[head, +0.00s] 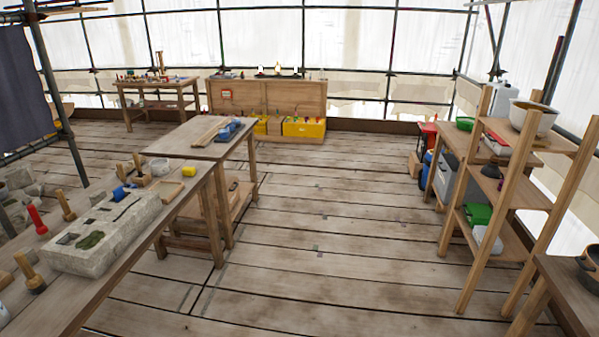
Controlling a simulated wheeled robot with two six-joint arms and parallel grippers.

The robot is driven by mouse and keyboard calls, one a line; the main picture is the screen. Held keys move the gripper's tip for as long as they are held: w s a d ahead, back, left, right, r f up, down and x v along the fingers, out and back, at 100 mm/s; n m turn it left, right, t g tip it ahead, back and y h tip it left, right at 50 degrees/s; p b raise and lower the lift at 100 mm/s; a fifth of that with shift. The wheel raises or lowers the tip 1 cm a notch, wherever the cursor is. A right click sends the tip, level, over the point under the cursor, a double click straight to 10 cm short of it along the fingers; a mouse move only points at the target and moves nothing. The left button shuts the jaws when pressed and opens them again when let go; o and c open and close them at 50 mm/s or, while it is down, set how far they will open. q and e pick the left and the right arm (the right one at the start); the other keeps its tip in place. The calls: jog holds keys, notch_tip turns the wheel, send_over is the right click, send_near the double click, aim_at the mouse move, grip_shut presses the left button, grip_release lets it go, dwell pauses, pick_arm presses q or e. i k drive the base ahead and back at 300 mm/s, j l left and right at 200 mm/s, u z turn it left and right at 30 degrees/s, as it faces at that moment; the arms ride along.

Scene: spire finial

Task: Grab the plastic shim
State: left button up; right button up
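I cannot pick out the plastic shim for certain in the head view. Small coloured pieces lie on the workbench at the left, among them a blue piece (122,192) on the stone block (105,235) and a yellow piece (189,171) near the bench's far end. A blue object (228,131) lies on the table behind. They are too small to tell what they are. Neither of my grippers is in view.
A wooden workbench (128,288) with mallets and a red-handled tool (37,219) runs along the left. Wooden shelves (497,193) with bins and a pot stand at the right. A wooden chest (290,97) stands at the back. The plank floor (330,225) between is mostly clear.

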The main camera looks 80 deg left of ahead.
aim_at(119, 193)
jog(key=u, duration=4.05)
jog(key=i+l, duration=0.25)
jog(key=i, duration=0.2)
jog(key=i+l, duration=0.25)
jog(key=i, duration=0.2)
jog(key=i+l+z, duration=0.1)
jog(key=i+l, duration=0.15)
jog(key=i, duration=0.2)
jog(key=i+l, duration=0.2)
jog(key=i, duration=0.25)
jog(key=i+l, duration=0.2)
jog(key=i, duration=0.25)
jog(key=i+l+z, duration=0.1)
jog(key=i+l, duration=0.15)
jog(key=i, duration=0.2)
